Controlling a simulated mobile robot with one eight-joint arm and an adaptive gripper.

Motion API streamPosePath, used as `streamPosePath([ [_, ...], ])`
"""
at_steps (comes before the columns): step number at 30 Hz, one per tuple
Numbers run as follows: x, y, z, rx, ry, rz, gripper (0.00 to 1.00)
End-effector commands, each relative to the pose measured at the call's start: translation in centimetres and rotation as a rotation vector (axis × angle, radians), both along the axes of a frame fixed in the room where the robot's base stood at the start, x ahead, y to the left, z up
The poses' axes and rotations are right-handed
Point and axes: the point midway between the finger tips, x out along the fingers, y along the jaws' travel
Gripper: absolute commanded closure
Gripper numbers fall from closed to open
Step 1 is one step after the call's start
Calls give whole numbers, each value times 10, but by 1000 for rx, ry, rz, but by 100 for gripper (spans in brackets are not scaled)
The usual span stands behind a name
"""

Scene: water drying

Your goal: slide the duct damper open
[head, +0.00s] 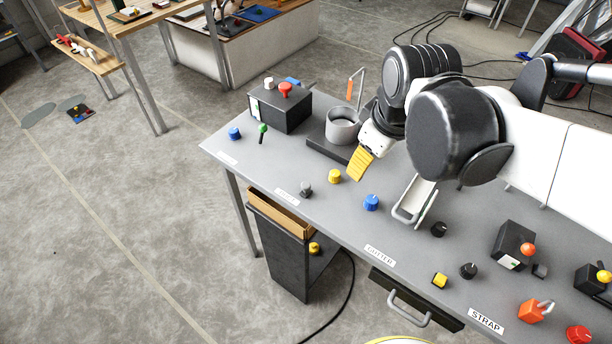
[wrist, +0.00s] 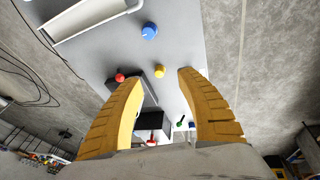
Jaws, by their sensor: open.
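No part is clearly marked as the duct damper. The most duct-like thing is a short grey open cylinder (head: 343,129) on a dark flat base (head: 326,150) at the back of the grey bench. An upright bent metal rod and an orange piece (head: 350,88) show just behind it. My gripper (head: 360,164) is right of and in front of the cylinder, above the bench, its yellow fingers pointing down. The wrist view shows the fingers (wrist: 160,74) spread apart with nothing held between them. A dark block (wrist: 146,86) lies partly hidden behind the left finger there.
A black box with a red button (head: 285,89) and a green-tipped lever (head: 263,129) stand left of the cylinder. Yellow (head: 335,176) and blue (head: 371,202) knobs are in front. A white tray with a handle (head: 416,198) is below my arm. More controls fill the bench's right.

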Motion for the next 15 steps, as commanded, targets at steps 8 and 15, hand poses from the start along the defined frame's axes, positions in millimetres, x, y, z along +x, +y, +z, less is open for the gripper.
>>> streamPosePath([
  [8,51,84,-23,-157,187,615,56],
  [15,62,119,-48,-201,265,883,56],
])
